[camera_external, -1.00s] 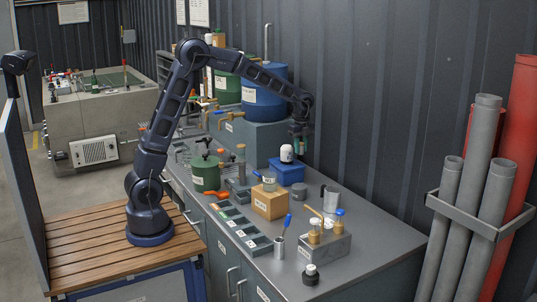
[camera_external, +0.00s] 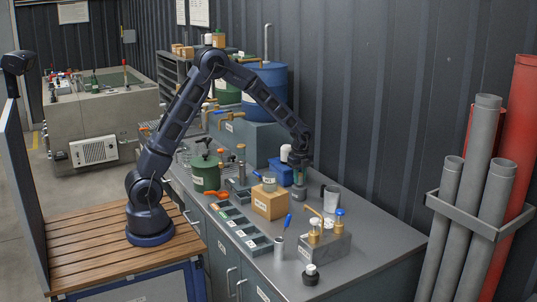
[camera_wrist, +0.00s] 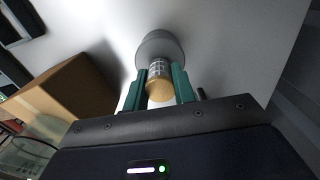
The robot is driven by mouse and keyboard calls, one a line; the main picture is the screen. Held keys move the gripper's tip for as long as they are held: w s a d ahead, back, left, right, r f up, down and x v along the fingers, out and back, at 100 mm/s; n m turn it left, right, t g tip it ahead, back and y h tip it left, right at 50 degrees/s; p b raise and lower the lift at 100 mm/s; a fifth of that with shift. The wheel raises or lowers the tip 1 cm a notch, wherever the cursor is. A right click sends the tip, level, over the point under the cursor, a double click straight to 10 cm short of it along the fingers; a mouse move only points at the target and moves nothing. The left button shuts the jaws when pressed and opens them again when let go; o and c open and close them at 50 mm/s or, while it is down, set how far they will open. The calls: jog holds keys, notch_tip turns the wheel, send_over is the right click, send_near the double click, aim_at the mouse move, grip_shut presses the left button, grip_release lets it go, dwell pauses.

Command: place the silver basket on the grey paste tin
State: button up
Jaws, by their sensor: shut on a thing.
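My gripper (camera_external: 300,172), with teal fingers, is low over the right part of the bench. In the wrist view my gripper (camera_wrist: 160,88) is shut on the silver basket (camera_wrist: 157,70), a small ribbed silver cylinder with a tan round end facing the camera. The grey paste tin (camera_wrist: 160,46), a round grey tin, lies directly behind the basket's far end. In the external view the tin (camera_external: 299,195) stands on the bench just under my gripper. The basket is hardly visible there, hidden by the fingers. I cannot tell whether basket and tin touch.
A tan box (camera_external: 269,203) stands left of the tin and a blue box (camera_external: 280,173) behind it. A white cup (camera_external: 331,197) is close on the right. A grey block with brass fittings (camera_external: 323,247) is in front. The bench's right end is clear.

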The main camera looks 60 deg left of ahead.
jog(key=shift+f, duration=0.4)
jog(key=shift+f, duration=0.1)
jog(key=o, duration=0.9)
jog(key=shift+o, duration=0.2)
